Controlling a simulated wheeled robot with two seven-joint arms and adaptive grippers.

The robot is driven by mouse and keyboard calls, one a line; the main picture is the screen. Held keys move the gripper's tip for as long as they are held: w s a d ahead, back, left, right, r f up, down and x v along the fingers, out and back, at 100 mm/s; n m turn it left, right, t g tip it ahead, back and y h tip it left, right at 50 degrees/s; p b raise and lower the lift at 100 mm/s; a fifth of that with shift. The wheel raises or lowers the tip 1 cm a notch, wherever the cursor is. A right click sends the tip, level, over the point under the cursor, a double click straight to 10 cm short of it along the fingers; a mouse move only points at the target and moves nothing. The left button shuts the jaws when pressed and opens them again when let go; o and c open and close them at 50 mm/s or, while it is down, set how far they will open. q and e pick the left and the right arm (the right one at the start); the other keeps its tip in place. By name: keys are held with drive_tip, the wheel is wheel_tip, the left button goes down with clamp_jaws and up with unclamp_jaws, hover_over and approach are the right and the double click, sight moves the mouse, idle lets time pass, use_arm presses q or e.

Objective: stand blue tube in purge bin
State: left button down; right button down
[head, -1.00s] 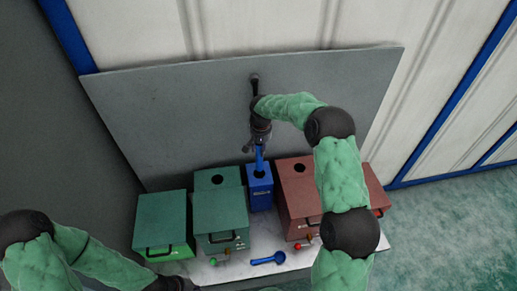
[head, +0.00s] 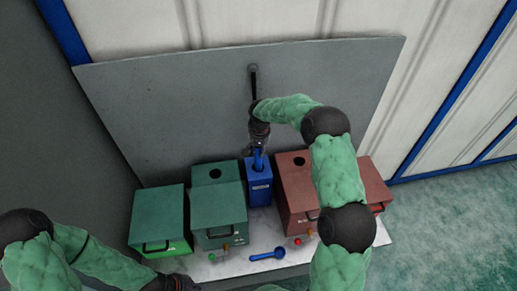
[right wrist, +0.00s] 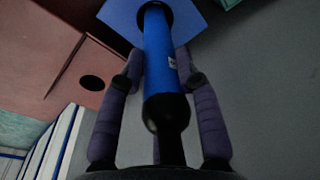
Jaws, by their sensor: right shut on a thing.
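The blue tube (head: 258,163) is upright at the top opening of a narrow blue bin (head: 260,191), which I take as the purge bin. In the right wrist view the tube (right wrist: 160,58) runs into the dark round hole in the bin's blue top (right wrist: 196,24). My right gripper (head: 258,146) is shut on the tube, just above the bin. Its fingers (right wrist: 158,64) lie on both sides of the tube. How deep the tube goes is hidden inside the bin. My left gripper (head: 178,284) is at the bottom edge, dark and partly cut off.
Green boxes (head: 218,208) stand left of the blue bin and red boxes (head: 297,187) stand close on its right. A blue ladle-like piece (head: 267,254) and small knobs (head: 298,241) are at the front of the white surface (head: 235,264). A grey panel (head: 185,120) rises behind.

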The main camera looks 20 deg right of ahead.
sight(258, 163)
drive_tip(key=shift+f+b, duration=2.2)
drive_tip(key=shift+f, duration=1.55)
drive_tip(key=shift+f+b, duration=0.5)
drive_tip(key=shift+f, duration=0.1)
drive_tip(key=c, duration=0.8)
unclamp_jaws()
